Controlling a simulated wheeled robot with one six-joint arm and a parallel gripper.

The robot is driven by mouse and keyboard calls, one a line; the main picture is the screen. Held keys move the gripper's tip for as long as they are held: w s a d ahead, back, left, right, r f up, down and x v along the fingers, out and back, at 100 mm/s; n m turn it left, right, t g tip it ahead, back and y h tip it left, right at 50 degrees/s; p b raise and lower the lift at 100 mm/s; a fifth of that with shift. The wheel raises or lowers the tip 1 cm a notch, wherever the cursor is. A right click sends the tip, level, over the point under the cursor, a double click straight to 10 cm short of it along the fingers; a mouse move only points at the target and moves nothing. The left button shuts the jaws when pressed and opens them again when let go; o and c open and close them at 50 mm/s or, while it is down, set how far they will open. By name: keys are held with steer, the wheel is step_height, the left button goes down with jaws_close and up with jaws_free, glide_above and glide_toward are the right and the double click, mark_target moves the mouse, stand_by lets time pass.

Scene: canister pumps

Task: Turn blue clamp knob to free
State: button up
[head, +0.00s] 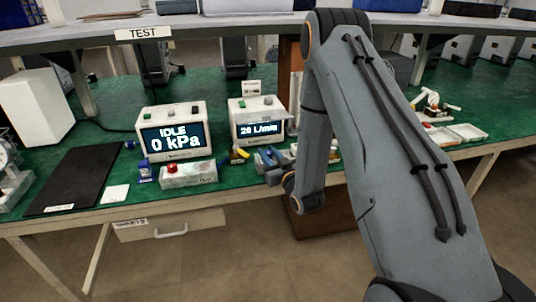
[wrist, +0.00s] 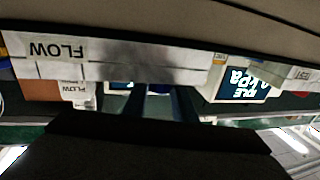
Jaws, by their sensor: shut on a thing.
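My gripper (head: 268,158) is low over the green bench, in front of the flow meter. Its two blue-grey fingers (wrist: 160,103) point away from the camera in the wrist view, which is upside down. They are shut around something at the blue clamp. The blue clamp knob itself is mostly hidden by the fingers, and I cannot read which way it is turned.
The flow meter (head: 257,128) reads 28 L/min. The pressure meter (head: 170,142) reads IDLE, 0 kPa. A box with a red button (head: 188,175) and a small blue part (head: 145,169) stand left of my gripper. A shelf (head: 200,33) overhangs the bench.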

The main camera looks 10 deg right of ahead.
steer(key=o, duration=1)
steer(key=shift+o, duration=0.2)
steer(key=b+v, duration=0.1)
steer(key=v, duration=0.6)
steer(key=shift+s+d, duration=0.1)
steer(key=shift+s, duration=0.3)
